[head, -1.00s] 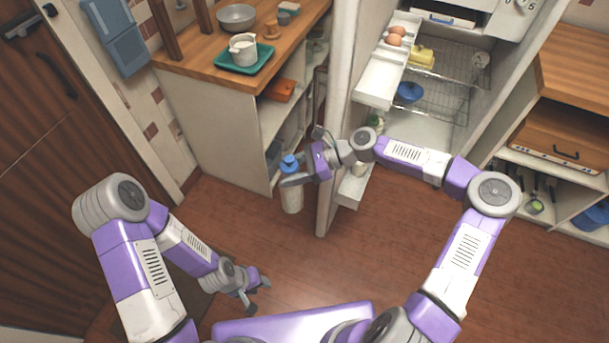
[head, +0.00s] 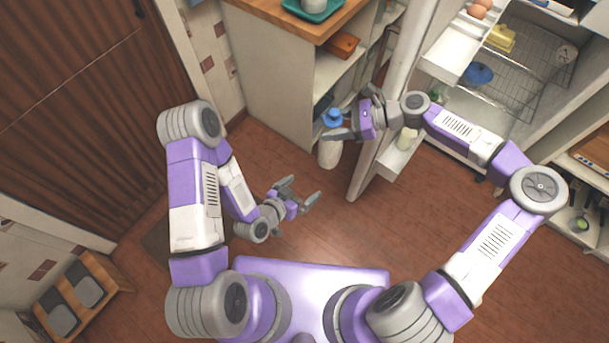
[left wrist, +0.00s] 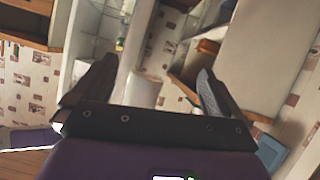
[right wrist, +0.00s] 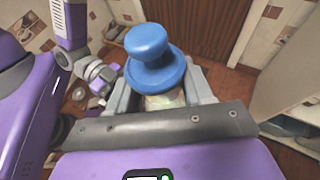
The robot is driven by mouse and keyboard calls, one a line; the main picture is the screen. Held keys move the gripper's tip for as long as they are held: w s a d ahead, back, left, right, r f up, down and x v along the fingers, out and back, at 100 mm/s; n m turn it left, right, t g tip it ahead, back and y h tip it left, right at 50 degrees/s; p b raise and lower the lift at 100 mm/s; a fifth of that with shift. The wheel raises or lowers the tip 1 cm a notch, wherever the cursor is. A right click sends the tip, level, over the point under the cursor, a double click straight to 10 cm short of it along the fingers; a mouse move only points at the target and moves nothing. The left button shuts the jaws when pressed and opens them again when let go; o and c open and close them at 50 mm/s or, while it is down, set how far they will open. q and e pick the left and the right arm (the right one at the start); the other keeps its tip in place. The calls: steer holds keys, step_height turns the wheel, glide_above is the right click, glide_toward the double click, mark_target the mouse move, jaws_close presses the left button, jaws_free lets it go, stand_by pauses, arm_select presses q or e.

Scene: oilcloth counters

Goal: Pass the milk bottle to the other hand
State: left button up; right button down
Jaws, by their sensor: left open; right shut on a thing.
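The milk bottle is white with a blue cap. In the head view its body (head: 329,154) hangs upright below my right gripper (head: 337,121). My right gripper is shut on it near the top, just under the cap. In the right wrist view the blue cap (right wrist: 152,55) stands up between the fingers. My left gripper (head: 301,190) is open and empty, lower and nearer to me than the bottle, not touching it. In the left wrist view the pale bottle (left wrist: 143,88) shows beyond and between the open fingers (left wrist: 146,90).
The open fridge door (head: 375,150) stands just right of the bottle. A counter unit with open shelves (head: 285,85) is behind it, with a green tray (head: 318,12) on top. The wooden floor (head: 300,240) around my left gripper is clear.

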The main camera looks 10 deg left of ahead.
mark_target(331, 148)
steer(key=shift+r, duration=0.1)
arm_select(q)
step_height(331, 148, up, 8)
steer(key=d+m+t+h, duration=0.1)
steer(key=m+t+h, duration=0.1)
steer(key=t+h, duration=0.15)
steer(key=shift+t+y, duration=0.45)
steer(key=x, duration=1.2)
steer(key=shift+w+d, duration=0.15)
steer(key=shift+c, duration=0.3)
steer(key=shift+d, duration=0.1)
steer(key=c, duration=1.4)
steer(key=shift+r, duration=0.1)
steer(key=shift+c, duration=1.2)
arm_select(e)
steer(key=c, duration=0.9)
jaws_free()
steer(key=o, duration=0.5)
steer(key=shift+d, duration=0.1)
